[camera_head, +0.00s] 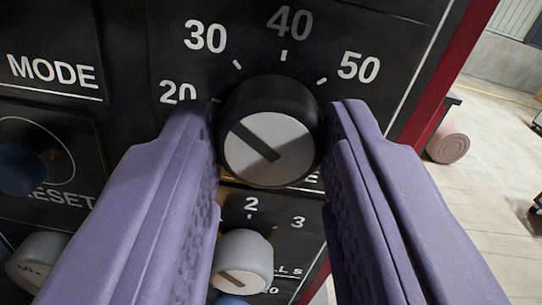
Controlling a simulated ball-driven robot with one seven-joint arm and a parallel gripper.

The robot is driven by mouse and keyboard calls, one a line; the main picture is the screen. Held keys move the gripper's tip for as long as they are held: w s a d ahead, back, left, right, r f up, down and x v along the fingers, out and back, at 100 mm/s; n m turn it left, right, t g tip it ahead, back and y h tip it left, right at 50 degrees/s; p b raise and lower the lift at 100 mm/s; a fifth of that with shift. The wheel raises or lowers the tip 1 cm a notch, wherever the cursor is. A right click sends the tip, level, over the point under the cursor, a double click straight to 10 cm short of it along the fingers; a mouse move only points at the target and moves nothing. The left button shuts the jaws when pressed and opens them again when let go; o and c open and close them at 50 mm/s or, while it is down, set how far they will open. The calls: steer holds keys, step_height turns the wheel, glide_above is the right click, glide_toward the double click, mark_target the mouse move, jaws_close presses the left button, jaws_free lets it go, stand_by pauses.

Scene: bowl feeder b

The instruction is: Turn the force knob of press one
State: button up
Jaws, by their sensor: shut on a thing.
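The force knob (285,152) is a round black knob with a light grey face and a dark pointer line, on a black panel (135,45). Its scale shows 20, 30, 40 and 50. The pointer line runs slantwise, from upper left toward lower right of the face. My gripper (268,125) has two purple padded fingers, one on each side of the knob. They are shut on its rim at left and right. The fingers hide part of the panel, including most of the word below the knob. No press number is readable.
Below is a smaller grey knob (242,262) with a 2 and 3 scale, between my fingers. Another grey knob (38,262) and a blue button (20,168) near MODE and RESET labels are at left. A red panel edge (448,75) and open floor (490,170) lie right.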

steer(key=shift+m+p, duration=0.5)
steer(key=shift+m, duration=0.5)
steer(key=o, duration=1)
steer(key=shift+o, duration=0.2)
steer(key=shift+s, duration=0.1)
steer(key=p+v, duration=0.1)
steer(key=v, duration=0.6)
steer(key=shift+s, duration=0.3)
steer(key=shift+s+d+f, duration=0.1)
steer(key=shift+d+f, duration=0.05)
steer(key=shift+f, duration=0.05)
